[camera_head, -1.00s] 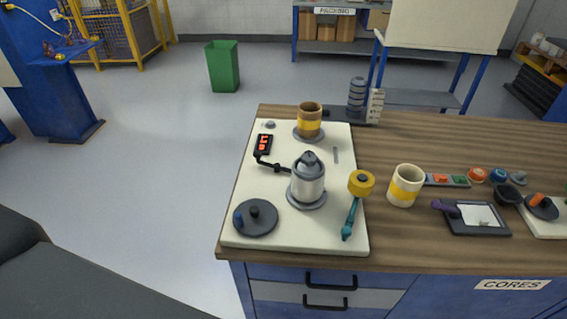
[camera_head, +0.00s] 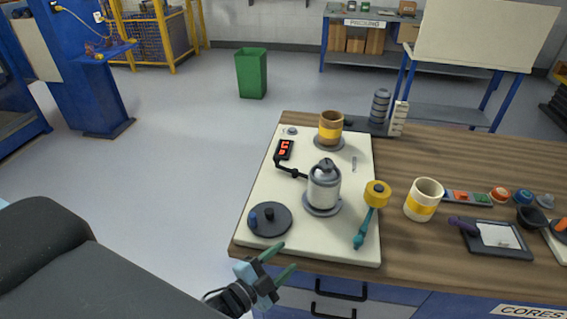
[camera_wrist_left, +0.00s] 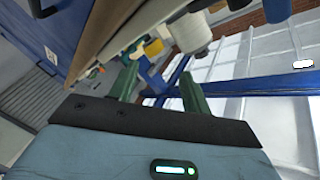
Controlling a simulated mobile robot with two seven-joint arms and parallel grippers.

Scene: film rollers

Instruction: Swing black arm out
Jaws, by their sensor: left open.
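The black arm (camera_head: 290,172) lies on the white plate (camera_head: 285,213), running from near the silver roller (camera_head: 324,182) back left to a black block with red marks (camera_head: 284,150). A teal arm (camera_head: 364,230) with a yellow roller (camera_head: 377,191) lies at the plate's right side. A dark disc with a blue knob (camera_head: 270,219) is at the front left. My left gripper (camera_head: 284,258) is open and empty, in front of the plate's front left edge, apart from the black arm. Its green fingers stand apart in the left wrist view (camera_wrist_left: 160,70). My right gripper is not in view.
A brown and yellow roller (camera_head: 330,127) stands at the plate's back. A cream and yellow roller (camera_head: 422,200) and a dark tray (camera_head: 495,240) are on the wooden bench (camera_head: 440,255) to the right. Open floor lies left of the bench.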

